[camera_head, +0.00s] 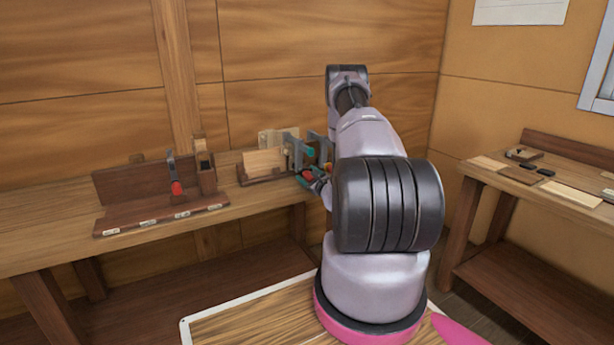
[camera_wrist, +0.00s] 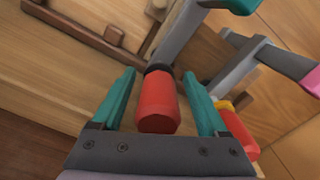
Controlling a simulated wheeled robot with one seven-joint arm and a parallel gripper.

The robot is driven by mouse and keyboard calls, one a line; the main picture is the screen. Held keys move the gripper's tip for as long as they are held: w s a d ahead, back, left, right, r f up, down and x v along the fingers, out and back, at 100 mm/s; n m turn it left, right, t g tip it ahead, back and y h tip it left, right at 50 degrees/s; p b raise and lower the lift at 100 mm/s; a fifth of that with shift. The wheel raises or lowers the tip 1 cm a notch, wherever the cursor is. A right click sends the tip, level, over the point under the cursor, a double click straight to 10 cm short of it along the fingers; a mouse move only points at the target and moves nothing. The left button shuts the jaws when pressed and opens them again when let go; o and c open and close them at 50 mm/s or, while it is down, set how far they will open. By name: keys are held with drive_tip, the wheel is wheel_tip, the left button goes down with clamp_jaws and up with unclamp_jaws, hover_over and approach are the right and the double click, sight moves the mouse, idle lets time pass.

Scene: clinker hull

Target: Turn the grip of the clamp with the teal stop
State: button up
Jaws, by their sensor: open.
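In the wrist view, a clamp with a grey bar has a red grip (camera_wrist: 158,104) below a dark collar. Its bar runs up to a teal stop (camera_wrist: 238,5) at the top edge. My gripper (camera_wrist: 159,76) is open, with one teal finger on each side of this grip and a visible gap on the left. Whether the right finger touches it, I cannot tell. In the head view my gripper (camera_head: 308,175) is at the bench, partly hidden by my arm, and a teal stop (camera_head: 310,152) shows just above it.
A second clamp with a yellow collar, red grip (camera_wrist: 238,132) and pink stop (camera_wrist: 312,80) stands close to my right finger. A side bench (camera_head: 560,190) stands right.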

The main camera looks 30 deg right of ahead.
drive_tip(key=s, duration=1)
drive_tip(key=shift+s, duration=0.4)
drive_tip(key=w+m, duration=0.8)
drive_tip(key=w, duration=0.1)
drive_tip(key=shift+w+f+m, duration=0.2)
drive_tip(key=shift+w+m, duration=0.05)
drive_tip(key=shift+m, duration=0.15)
idle(0.4)
clamp_jaws()
